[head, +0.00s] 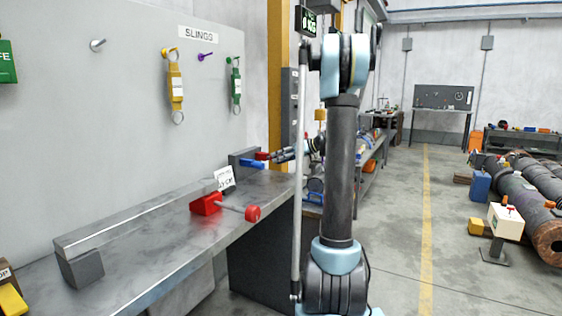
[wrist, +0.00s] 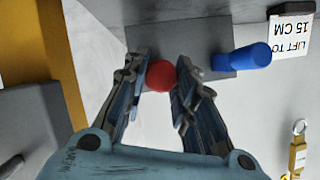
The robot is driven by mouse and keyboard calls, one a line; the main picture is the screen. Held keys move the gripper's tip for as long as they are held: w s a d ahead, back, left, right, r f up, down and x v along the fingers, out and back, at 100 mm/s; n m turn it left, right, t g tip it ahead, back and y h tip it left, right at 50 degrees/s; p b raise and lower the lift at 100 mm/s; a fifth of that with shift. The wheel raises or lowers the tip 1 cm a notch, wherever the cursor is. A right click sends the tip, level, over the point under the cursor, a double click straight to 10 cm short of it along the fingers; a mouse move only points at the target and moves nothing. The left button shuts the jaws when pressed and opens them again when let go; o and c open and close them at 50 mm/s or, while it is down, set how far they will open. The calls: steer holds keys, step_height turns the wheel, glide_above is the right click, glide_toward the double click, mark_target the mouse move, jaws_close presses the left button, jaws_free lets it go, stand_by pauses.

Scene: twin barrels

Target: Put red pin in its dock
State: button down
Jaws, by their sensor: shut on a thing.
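My gripper (head: 276,156) is at the far end of the bench and is shut on the red pin (head: 262,156). In the wrist view the red pin's round end (wrist: 160,76) sits between the two fingertips (wrist: 161,72). A grey block (wrist: 207,44) lies straight beyond it, and in the head view the grey block (head: 241,157) is just left of the pin. The pin appears to point at the block; I cannot tell whether any of it is inside. A blue pin (wrist: 243,57) sticks out of the same block, beside the red one.
On the bench (head: 150,235), a red block (head: 205,204) carries a rod with a red knob (head: 253,213). A small sign (head: 224,177) stands behind it. A long grey bar (head: 140,220) lies along the wall. Slings (head: 175,85) hang above. A yellow post (head: 275,80) stands beyond the bench.

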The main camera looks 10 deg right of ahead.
steer(key=shift+w+a, duration=0.35)
steer(key=shift+a, duration=0.2)
steer(key=c, duration=1.2)
jaws_free()
steer(key=v, duration=1.1)
steer(key=shift+s+d+r, duration=0.15)
steer(key=shift+d, duration=0.2)
